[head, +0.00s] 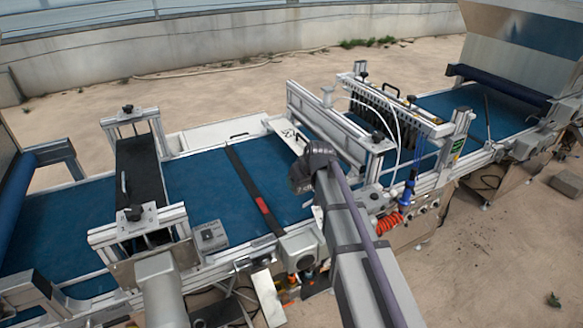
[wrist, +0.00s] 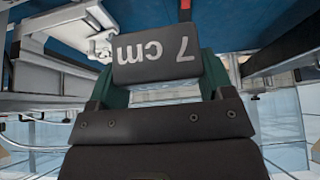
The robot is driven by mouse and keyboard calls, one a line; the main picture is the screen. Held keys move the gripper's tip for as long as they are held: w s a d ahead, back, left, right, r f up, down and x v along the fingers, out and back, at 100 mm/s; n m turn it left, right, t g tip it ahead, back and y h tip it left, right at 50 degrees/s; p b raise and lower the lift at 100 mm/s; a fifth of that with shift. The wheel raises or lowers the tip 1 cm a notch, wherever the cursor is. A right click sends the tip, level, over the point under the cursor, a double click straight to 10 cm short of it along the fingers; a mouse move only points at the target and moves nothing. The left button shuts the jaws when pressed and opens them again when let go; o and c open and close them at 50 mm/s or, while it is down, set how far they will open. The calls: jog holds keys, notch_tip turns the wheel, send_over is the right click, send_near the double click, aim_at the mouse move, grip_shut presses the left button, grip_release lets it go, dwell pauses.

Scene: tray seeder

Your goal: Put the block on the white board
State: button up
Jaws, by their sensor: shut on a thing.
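The block (wrist: 157,60) is dark grey and marked "7 cm", with the writing upside down in the wrist view. My gripper (wrist: 160,82) is shut on it, with a green finger at each side. In the head view my gripper (head: 309,168) is above the right part of the blue belt, and I cannot clearly tell the block from it. A white board (head: 288,133) with dark marks lies across the belt just behind my gripper, partly hidden by it. The block appears apart from the board; their exact gap cannot be told.
A black bar with a red section (head: 254,190) crosses the blue belt (head: 200,188) left of my gripper. A metal frame (head: 330,125) stands close on the right, with a white hose and cables beyond. A small grey box (head: 210,237) sits at the near edge.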

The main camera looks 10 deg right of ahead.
jog(key=s+d, duration=0.4)
jog(key=s, duration=0.9)
jog(key=shift+s, duration=0.2)
jog(key=shift+a, duration=0.1)
